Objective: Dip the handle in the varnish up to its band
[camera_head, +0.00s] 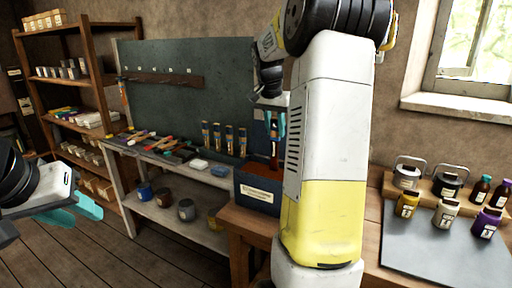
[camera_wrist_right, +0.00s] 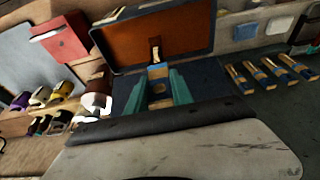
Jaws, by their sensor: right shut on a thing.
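My right gripper (camera_wrist_right: 160,90) is shut on a handle (camera_wrist_right: 157,72) with a blue band and a pale wooden end pointing away from the wrist. In the head view the handle (camera_head: 274,150) hangs roughly upright over the dark blue varnish tank (camera_head: 258,196), which has a pale label. The wrist view shows the tank's brown inside (camera_wrist_right: 185,38) behind the handle's end. I cannot tell whether the end touches the varnish. My left gripper (camera_head: 76,212) is open and empty at the far left, away from the tank.
Several banded handles (camera_head: 229,139) stand in a row left of the tank. A bench (camera_head: 185,168) holds tools and blocks, with pots (camera_head: 186,210) below. Jars and bottles (camera_head: 446,208) stand at the right by a grey mat (camera_head: 430,255). My right arm hides the middle.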

